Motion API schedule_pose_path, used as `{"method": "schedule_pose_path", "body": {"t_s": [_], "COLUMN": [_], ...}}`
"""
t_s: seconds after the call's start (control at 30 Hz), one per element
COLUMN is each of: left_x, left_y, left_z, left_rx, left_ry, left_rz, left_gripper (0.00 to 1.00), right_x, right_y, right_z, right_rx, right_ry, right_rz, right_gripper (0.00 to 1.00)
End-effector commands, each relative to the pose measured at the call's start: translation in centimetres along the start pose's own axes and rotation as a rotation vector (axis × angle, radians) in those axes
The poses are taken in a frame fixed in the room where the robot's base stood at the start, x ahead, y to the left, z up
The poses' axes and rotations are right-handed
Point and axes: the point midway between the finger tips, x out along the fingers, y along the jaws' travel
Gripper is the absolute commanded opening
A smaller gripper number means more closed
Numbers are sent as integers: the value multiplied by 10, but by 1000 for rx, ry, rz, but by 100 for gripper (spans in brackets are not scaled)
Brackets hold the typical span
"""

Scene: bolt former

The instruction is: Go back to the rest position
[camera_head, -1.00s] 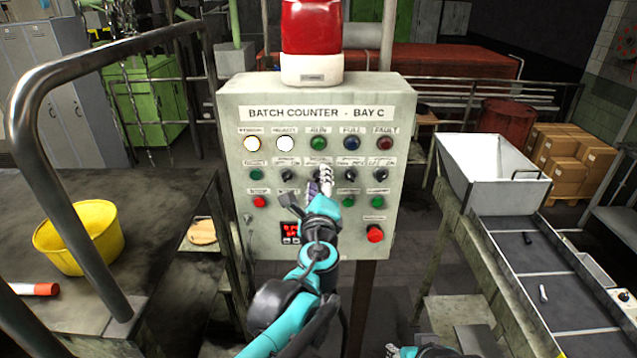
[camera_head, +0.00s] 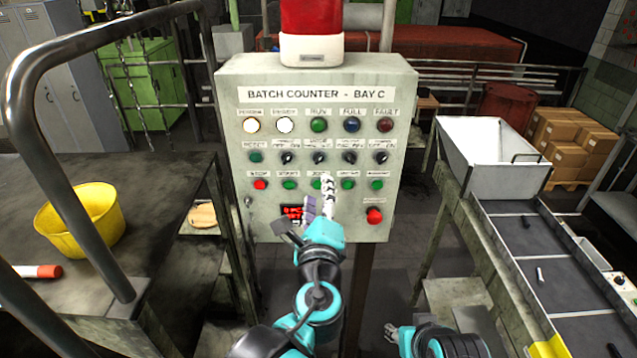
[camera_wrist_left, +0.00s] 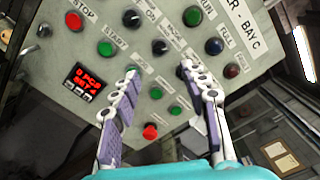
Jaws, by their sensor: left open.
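The batch counter panel (camera_head: 318,95) stands upright in front of me, with rows of lamps, knobs and push buttons. Its two left lamps glow white. My left gripper (camera_head: 320,192) is in front of the panel's lower half, over the lower button row, and hides part of it. In the left wrist view my left gripper (camera_wrist_left: 158,85) has its two fingers spread, with nothing between them. The red digit display (camera_wrist_left: 86,82) lies left of the fingers there.
A metal rail (camera_head: 75,170) curves up at the left, beside a platform with a yellow bucket (camera_head: 78,225). A red beacon (camera_head: 311,30) tops the panel.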

Motion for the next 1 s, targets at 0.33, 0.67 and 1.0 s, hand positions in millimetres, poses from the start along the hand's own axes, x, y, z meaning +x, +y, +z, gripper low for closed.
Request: {"method": "schedule_pose_path", "body": {"t_s": [0.33, 0.67, 1.0], "left_x": [-6, -6, -54], "left_y": [0, 32, 282], "left_z": [0, 6, 20], "left_rx": [0, -77, -823], "left_ry": [-1, -18, -231], "left_rz": [0, 57, 517], "left_gripper": [44, 44, 44], "right_x": [0, 12, 97], "right_y": [0, 0, 0], "right_z": [0, 9, 70], "right_rx": [0, 0, 0], "right_ry": [0, 0, 0], "right_rz": [0, 0, 0], "right_gripper": [40, 40, 40]}}
